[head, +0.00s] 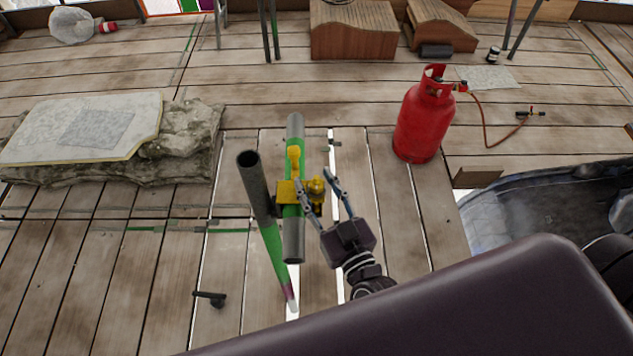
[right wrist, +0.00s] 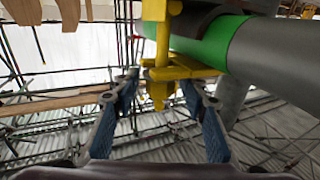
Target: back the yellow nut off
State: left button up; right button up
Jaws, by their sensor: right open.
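A yellow clamp (head: 285,192) sits where a steep grey-green pole (head: 272,235) meets a grey tube with a green band (head: 294,238). The yellow nut (head: 317,186) is at the clamp's right side. In the right wrist view the nut (right wrist: 158,92) points down toward my camera below the yellow clamp (right wrist: 187,68). My right gripper (head: 313,177) is open, its fingers on either side of the nut; it also shows in the right wrist view (right wrist: 160,82). Gaps show beside the nut there, and I cannot tell whether either finger touches. My left gripper is not in view.
A red gas cylinder (head: 424,120) with a hose stands right of the tube. A stone slab (head: 195,128) with a pale sheet (head: 85,128) lies at left. A small dark tool (head: 213,298) rests on the planks. Wooden blocks (head: 353,35) stand at the back.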

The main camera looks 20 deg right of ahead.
grip_shut()
